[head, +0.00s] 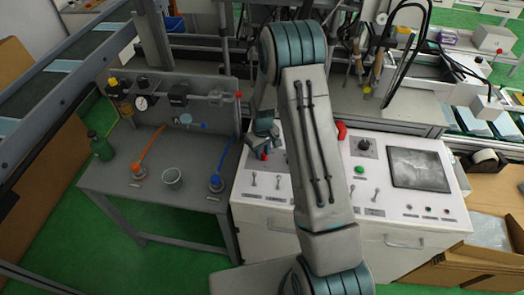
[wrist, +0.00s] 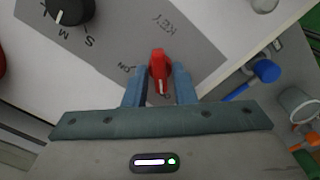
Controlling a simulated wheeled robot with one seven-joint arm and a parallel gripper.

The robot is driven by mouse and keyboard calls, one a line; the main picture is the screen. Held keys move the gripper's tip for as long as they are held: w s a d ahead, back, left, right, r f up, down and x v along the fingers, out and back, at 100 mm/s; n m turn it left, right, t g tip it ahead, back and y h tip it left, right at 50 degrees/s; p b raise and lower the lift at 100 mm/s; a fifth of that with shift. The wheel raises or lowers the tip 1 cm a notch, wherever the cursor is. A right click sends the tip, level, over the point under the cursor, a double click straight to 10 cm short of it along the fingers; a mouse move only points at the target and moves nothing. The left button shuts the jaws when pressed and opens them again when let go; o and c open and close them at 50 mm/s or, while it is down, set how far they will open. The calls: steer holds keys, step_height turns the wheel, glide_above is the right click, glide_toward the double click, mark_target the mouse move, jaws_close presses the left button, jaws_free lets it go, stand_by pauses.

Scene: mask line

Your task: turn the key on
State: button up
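The red key switch (wrist: 158,62) sits on a grey label plate (wrist: 190,42) of the white control panel. "KEY" and "ON" are printed beside it. In the wrist view, its white mark points toward the bottom, while "ON" lies to its left. My gripper (wrist: 160,82) has one blue finger close against each side of the key and appears shut on it. In the head view, my gripper (head: 264,150) is low at the panel's upper left corner, partly hidden by my arm, and little of the key shows there.
A black selector knob (wrist: 70,10) is near the key. The panel also has toggle levers (head: 254,178), a green button (head: 359,170) and a dark screen (head: 418,169). Left of it, a grey bench (head: 155,190) holds valves, hoses, a cup (head: 172,178) and a green bottle (head: 101,146).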

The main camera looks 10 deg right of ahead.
steer(key=shift+m+b, duration=0.3)
steer(key=shift+b, duration=0.05)
steer(key=m+b, duration=0.3)
steer(key=shift+f+m, duration=0.15)
steer(key=shift+m, duration=0.15)
steer(key=m+b, duration=0.2)
steer(key=m, duration=0.2)
steer(key=m+b, duration=0.1)
steer(key=m, duration=0.8)
steer(key=shift+r+m, duration=0.25)
steer(key=shift+m, duration=0.15)
steer(key=o, duration=1)
